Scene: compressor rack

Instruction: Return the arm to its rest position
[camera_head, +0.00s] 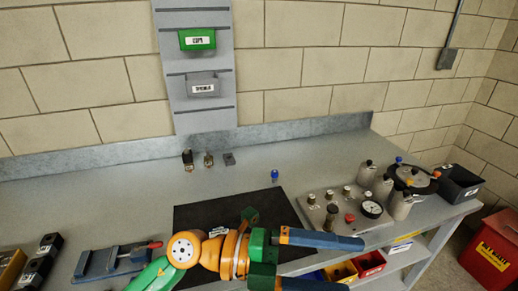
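My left arm (215,252), green and orange, comes in from the bottom left and reaches across the front of the bench. My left gripper (352,265) points right, with two long blue fingers spread apart. I see nothing held between them; the bench's front edge and lower bins show through the gap. The arm and gripper hide part of the black mat (220,212) and the front edge. My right gripper is not in view.
The grey bench (120,190) holds a plate with fittings and gauge (345,217) right of the mat, near the upper finger. Grey bottles (382,188), a round black device (412,178) and a black bin (458,182) stand right. A blue vise-like tool (110,262) is left.

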